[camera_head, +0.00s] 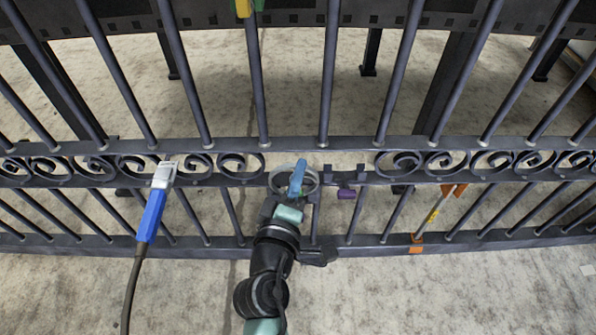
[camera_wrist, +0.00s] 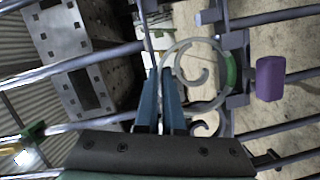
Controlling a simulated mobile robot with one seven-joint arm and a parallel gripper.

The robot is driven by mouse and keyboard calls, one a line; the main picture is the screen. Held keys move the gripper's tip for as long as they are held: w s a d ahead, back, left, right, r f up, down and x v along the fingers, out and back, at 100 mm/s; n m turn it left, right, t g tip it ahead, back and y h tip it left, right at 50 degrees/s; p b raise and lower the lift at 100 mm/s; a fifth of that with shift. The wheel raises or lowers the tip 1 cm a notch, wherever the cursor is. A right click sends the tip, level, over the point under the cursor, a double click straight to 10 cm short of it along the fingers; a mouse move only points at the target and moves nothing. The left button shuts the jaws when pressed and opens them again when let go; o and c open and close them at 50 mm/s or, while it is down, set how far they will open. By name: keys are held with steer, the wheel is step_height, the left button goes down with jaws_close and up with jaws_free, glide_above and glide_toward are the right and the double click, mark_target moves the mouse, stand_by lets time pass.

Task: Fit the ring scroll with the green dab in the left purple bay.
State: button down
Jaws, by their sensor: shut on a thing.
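My gripper (camera_head: 298,178) is shut on the ring scroll (camera_head: 316,181), a grey ring at the gap in the gate's scroll band. In the wrist view the blue fingers (camera_wrist: 162,80) pinch the near side of the ring scroll (camera_wrist: 190,45), which has an inner curl. Its green dab (camera_wrist: 232,72) faces the lower rail of the band. A purple block (camera_head: 346,194) hangs below that rail, right of my gripper; it also shows in the wrist view (camera_wrist: 270,78). A second purple mark is not visible. I cannot tell whether the ring touches the rail.
Fixed scrolls (camera_head: 240,163) fill the band left of the gap and more (camera_head: 405,162) fill it on the right. A blue and white tool (camera_head: 152,210) with a cable is on the gate at left. An orange and yellow tool (camera_head: 433,214) leans at right. Upright bars surround the gap.

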steer(key=shift+f+b, duration=0.65)
steer(key=shift+f, duration=0.1)
stand_by(0.7)
steer(key=c, duration=1)
jaws_free()
steer(key=shift+o, duration=0.2)
steer(key=shift+f, duration=0.1)
steer(key=shift+s+a+f, duration=0.1)
steer(key=shift+f, duration=0.1)
steer(key=r+p+v, duration=0.1)
steer(key=v, duration=1.1)
steer(key=shift+s, duration=0.4)
